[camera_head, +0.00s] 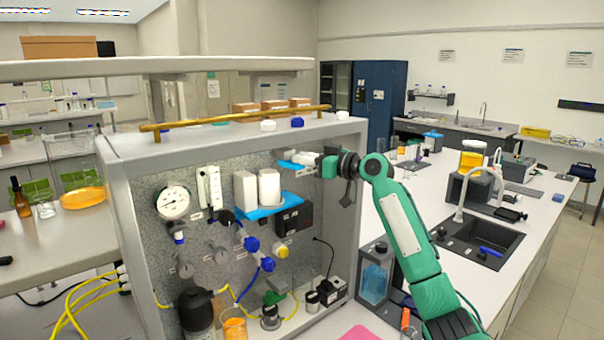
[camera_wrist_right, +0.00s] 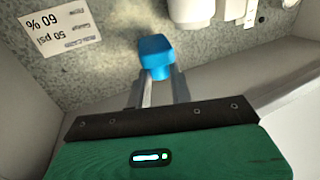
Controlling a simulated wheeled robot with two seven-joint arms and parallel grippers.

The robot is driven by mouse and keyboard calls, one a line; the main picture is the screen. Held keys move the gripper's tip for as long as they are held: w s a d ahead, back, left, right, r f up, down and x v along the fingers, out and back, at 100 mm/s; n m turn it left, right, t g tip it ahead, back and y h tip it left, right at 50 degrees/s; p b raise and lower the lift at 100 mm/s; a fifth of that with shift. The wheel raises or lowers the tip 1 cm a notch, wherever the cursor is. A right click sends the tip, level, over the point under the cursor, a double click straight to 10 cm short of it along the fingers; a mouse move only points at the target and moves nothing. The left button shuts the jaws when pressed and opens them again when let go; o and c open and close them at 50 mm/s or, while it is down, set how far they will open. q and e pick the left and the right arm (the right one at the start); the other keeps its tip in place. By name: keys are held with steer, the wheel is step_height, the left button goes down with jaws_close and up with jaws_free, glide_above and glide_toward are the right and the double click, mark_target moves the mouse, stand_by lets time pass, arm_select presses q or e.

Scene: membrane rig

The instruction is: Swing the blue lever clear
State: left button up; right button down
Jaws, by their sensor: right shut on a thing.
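The blue lever (camera_head: 287,165) is at the upper right of the speckled panel, at the tips of my right gripper (camera_head: 300,159). The lever is small here and partly hidden by the gripper. In the right wrist view, the lever's bright blue end (camera_wrist_right: 156,48) sticks out past the two grey fingers, and my right gripper (camera_wrist_right: 160,82) is shut on it. The rest of the lever is hidden. My left gripper is not in view.
A grey frame (camera_head: 118,205) surrounds the panel, with its right side wall close to my right gripper. A blue shelf (camera_head: 268,208) with white containers sits below left. A printed label (camera_wrist_right: 60,30) shows beside the lever.

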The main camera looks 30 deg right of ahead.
arm_select(q)
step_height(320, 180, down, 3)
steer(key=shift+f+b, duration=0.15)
steer(key=shift+b, duration=1.05)
arm_select(e)
steer(key=n+g+y, duration=0.2)
steer(key=w+d+n+g+y, duration=0.1)
steer(key=g+y, duration=0.1)
steer(key=w+d+n+g+y, duration=0.1)
steer(key=n+g+y, duration=0.1)
steer(key=shift+d+f+n+y, duration=0.1)
steer(key=shift+d+n+y, duration=0.1)
steer(key=shift+n+y, duration=0.1)
steer(key=shift+f, duration=0.1)
steer(key=c, duration=1.5)
jaws_free()
steer(key=shift+o, duration=1.2)
steer(key=shift+w, duration=0.15)
steer(key=shift+s, duration=0.2)
